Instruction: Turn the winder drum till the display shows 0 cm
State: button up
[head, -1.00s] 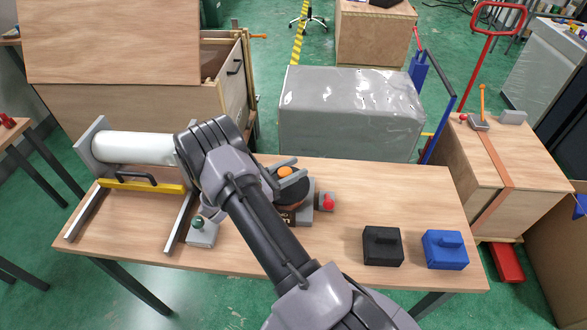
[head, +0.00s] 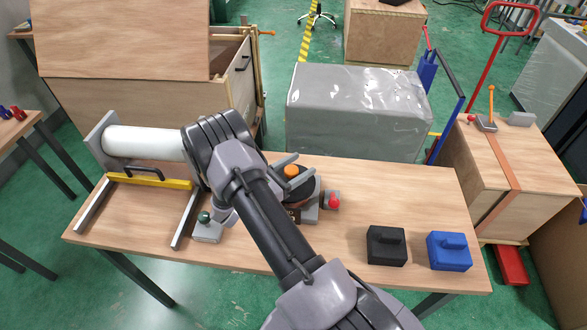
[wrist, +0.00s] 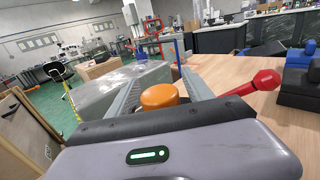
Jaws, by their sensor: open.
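The winder drum (head: 303,190) is a dark round part on the table, with an orange knob (head: 291,170) standing up from it. A red-knobbed lever (head: 333,201) is at its right side. My gripper (head: 292,167) is open, with its two grey fingers on either side of the orange knob. In the wrist view the orange knob (wrist: 160,97) sits between the spread fingers, and a red-knobbed lever (wrist: 262,80) shows to the right. Contact with the knob cannot be told. My arm hides part of the winder, and no display reading is legible.
A white roll (head: 142,142) in a frame with a yellow bar (head: 150,182) stands at the left. A small box with a green knob (head: 206,230) is near the front. A black block (head: 386,246) and a blue block (head: 449,251) lie at the right. The table between is clear.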

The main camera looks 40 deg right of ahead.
jog(key=w+a+p, duration=0.1)
jog(key=a, duration=1.6)
jog(key=shift+a, duration=0.15)
jog(key=s+a+r+m+g+y+b, duration=0.3)
jog(key=s+r+m+y+b, duration=0.3)
jog(key=s+r+m+y, duration=0.45)
jog(key=s+a+r+m+t+y+b, duration=0.4)
jog(key=s+a+m+t+y, duration=0.4)
jog(key=a, duration=0.5)
jog(key=shift+s+a+r+m+t+y, duration=0.2)
jog(key=shift+r+m+t+y, duration=0.15)
jog(key=shift+m+t+y, duration=0.9)
